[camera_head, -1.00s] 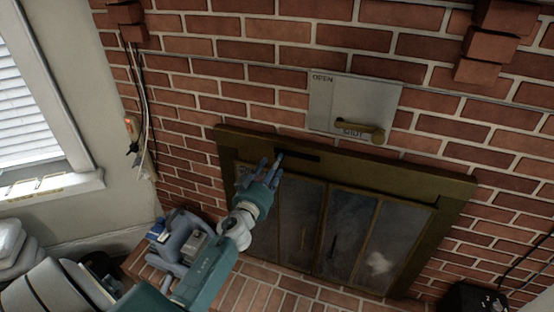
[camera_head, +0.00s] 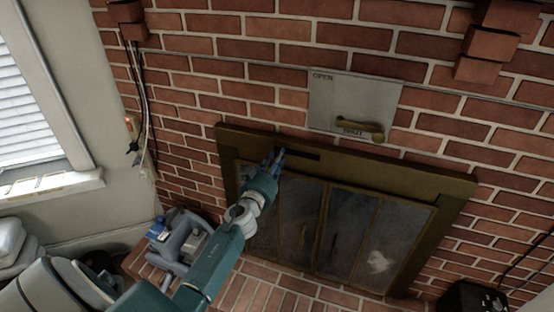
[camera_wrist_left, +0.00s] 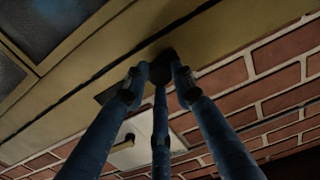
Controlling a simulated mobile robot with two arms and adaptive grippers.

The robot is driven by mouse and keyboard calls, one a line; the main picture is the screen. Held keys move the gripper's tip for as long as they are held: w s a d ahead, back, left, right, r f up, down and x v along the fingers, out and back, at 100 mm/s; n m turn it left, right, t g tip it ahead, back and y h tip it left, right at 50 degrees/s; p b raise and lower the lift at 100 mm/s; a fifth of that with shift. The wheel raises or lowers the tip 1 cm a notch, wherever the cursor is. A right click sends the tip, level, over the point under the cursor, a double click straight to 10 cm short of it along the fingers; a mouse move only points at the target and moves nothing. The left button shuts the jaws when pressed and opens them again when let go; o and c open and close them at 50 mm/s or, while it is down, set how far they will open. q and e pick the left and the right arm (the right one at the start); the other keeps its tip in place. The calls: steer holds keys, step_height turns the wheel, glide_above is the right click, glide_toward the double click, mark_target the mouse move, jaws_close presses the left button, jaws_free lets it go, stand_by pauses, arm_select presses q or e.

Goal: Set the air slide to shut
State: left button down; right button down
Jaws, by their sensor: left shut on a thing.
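The air slide is a dark slot (camera_head: 305,156) in the brass top rail of the fireplace front. In the left wrist view the slot (camera_wrist_left: 106,94) runs off to the left of the fingertips. A small dark knob (camera_wrist_left: 166,62) stands at the slot's end, between the fingers. My left gripper (camera_head: 274,157) is at the slot's left end in the head view. In the wrist view its blue fingers (camera_wrist_left: 160,76) are closed around the knob. In the head view the fingers hide the knob. My right gripper is in no view.
Above the rail is a grey plate (camera_head: 340,97) marked OPEN and SHUT, with a brass handle (camera_head: 362,130) at the SHUT mark. Glass doors (camera_head: 345,235) are below the rail. A blue-and-grey object (camera_head: 178,235) sits at lower left on the brick hearth.

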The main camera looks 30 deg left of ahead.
mark_target(264, 145)
arm_select(q)
steer(key=a, duration=0.3)
steer(key=s+a, duration=0.1)
steer(key=a, duration=0.2)
steer(key=shift+s+a+r, duration=0.2)
steer(key=shift+r, duration=0.1)
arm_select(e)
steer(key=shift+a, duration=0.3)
arm_select(q)
steer(key=c, duration=1.4)
jaws_free()
steer(key=shift+c, duration=0.2)
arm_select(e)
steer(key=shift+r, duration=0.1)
arm_select(q)
steer(key=shift+s, duration=0.1)
steer(key=v, duration=1.2)
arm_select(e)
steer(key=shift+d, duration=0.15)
